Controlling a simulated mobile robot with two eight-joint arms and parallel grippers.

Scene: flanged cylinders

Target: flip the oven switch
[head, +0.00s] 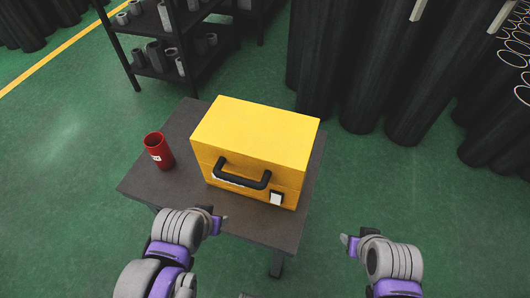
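The oven (257,132) is a yellow box with a black front handle (242,174). It sits on a dark table. Its switch (276,198) is a small white rocker in a black frame, low at the right of the front face. My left gripper (222,219) is at the table's front edge, left of the switch and apart from the oven. My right gripper (347,243) is over the floor to the right of the table, away from the switch. Both fingertips are small and seen side-on, so their opening does not show clearly.
A red cylinder (158,150) stands on the table (150,184) left of the oven. A dark shelf (165,45) with grey pipe fittings is behind at left. Tall black cylinders (375,70) stand behind at right.

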